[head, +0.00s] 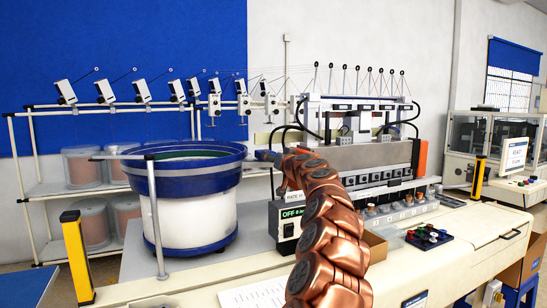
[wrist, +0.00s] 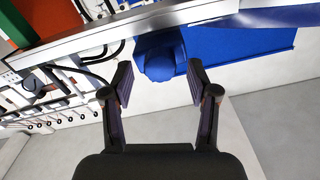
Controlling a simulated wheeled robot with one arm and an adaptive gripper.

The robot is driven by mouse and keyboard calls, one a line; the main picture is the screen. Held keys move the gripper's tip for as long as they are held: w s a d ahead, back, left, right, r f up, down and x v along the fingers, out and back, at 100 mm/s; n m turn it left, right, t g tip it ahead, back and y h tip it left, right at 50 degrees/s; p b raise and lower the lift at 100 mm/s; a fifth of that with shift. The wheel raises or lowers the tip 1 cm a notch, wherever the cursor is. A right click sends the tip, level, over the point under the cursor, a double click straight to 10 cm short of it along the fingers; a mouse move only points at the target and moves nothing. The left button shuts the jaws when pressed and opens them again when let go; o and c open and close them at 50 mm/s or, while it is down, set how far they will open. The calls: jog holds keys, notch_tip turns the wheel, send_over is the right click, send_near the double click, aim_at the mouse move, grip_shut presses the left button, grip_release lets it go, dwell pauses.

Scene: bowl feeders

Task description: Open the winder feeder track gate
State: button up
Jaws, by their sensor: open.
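My gripper (wrist: 159,66) is open in the wrist view, its two dark fingers spread. A rounded blue part (wrist: 160,62) shows between and beyond the fingertips; I cannot tell if it is the gate. No contact is visible. A long pale metal rail (wrist: 75,43), apparently the feeder track, crosses above the fingers. In the head view, the blue bowl feeder (head: 185,165) stands left of the winder (head: 365,155). My copper arm reaches between them and hides much of the track. A small blue piece (head: 264,155) shows at the arm's end. The gate's position is unclear.
A controller box (head: 289,222) with a green OFF display stands beside my arm. A yellow post (head: 76,255) stands front left. Black cables (head: 285,135) hang near the winder's left side. A cardboard box (head: 375,245) and coloured parts (head: 428,237) sit to the right.

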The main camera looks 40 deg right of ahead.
jog(key=shift+w, duration=0.15)
jog(key=shift+c, duration=0.4)
grip_shut()
